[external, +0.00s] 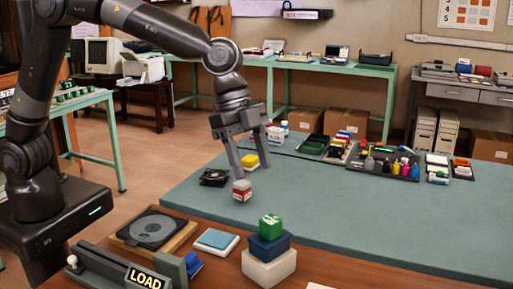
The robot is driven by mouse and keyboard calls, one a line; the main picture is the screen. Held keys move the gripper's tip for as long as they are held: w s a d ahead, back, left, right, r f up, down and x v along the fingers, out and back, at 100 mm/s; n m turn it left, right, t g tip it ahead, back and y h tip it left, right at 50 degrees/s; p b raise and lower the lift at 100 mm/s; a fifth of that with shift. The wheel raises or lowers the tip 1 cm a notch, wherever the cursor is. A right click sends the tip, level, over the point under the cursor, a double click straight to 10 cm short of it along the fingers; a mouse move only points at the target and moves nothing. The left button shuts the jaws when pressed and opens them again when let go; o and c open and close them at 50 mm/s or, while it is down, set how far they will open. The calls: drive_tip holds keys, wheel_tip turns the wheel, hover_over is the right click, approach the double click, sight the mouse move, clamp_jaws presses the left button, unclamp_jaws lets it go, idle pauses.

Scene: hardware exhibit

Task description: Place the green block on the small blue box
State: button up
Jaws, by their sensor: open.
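A small green block (270,227) with a white mark rests on top of a dark blue box (269,248). The blue box sits on a larger white box (268,269) on the brown wooden table in the foreground.
A dark tray (390,163) of bottles stands farther right. A blue-and-white pad (214,241) lies left of the boxes. The mat's right part is clear.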

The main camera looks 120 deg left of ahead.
drive_tip(key=s+d+r+n+y, duration=0.1)
drive_tip(key=s+d+r, duration=0.35)
drive_tip(key=s, duration=0.55)
drive_tip(key=s+d+r+n, duration=0.1)
drive_tip(key=s+d+r, duration=0.35)
drive_tip(key=s, duration=0.45)
drive_tip(key=s+d+f+n, duration=0.1)
drive_tip(key=s, duration=0.9)
drive_tip(key=s+f+n+t, duration=0.1)
drive_tip(key=s+f, duration=0.1)
drive_tip(key=s, duration=0.8)
drive_tip(key=shift+d+t+y, duration=0.3)
drive_tip(key=shift+d, duration=0.1)
